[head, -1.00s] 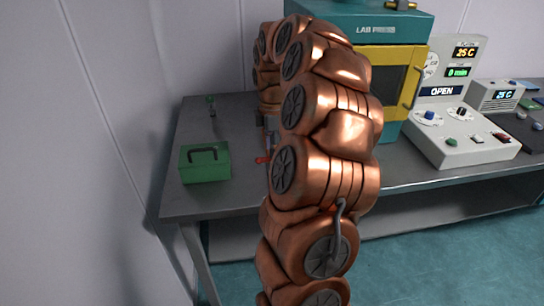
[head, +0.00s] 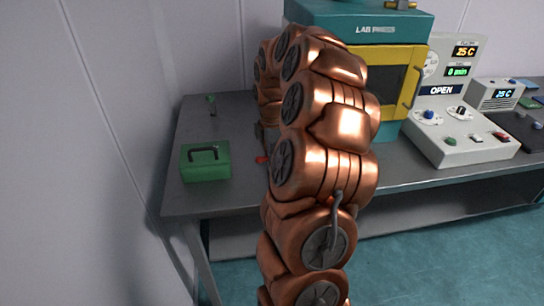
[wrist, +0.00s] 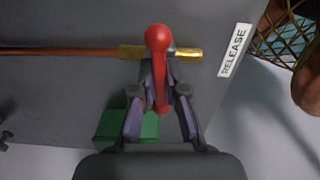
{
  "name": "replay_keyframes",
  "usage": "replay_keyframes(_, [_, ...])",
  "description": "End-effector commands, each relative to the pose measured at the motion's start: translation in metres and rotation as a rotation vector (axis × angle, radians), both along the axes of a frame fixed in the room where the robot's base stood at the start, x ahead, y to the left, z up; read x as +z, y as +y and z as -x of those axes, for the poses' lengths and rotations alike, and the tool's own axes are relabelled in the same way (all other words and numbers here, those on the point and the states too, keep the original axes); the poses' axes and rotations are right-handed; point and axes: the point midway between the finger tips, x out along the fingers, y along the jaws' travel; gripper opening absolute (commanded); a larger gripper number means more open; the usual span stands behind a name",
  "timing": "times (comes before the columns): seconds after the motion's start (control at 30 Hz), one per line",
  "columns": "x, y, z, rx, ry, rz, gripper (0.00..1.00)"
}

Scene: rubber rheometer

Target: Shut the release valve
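The release valve's red handle (wrist: 160,88) with a round red knob (wrist: 158,38) is in the upper middle of the wrist view. It sits over a copper pipe with a brass fitting (wrist: 188,55), left of a "RELEASE" label (wrist: 234,50). My gripper (wrist: 159,78) has one finger on each side of the red handle, with narrow gaps showing; contact at the tips is unclear. In the head view a bit of the red handle (head: 262,160) shows left of my copper arm, which hides most of the gripper and valve.
A green box (head: 205,162) with a black handle stands on the grey bench (head: 195,203) left of my arm. The teal lab press (head: 330,14) with its yellow door stands behind it. A control panel (head: 455,150) reading "OPEN" is to the right.

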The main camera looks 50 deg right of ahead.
Motion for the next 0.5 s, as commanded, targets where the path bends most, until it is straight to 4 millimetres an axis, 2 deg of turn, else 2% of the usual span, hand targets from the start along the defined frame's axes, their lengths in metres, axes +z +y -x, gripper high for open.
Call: replay_keyframes(0.5, [-0.0031,0.0004,0.0002,-0.054,0.002,-0.001,0.00])
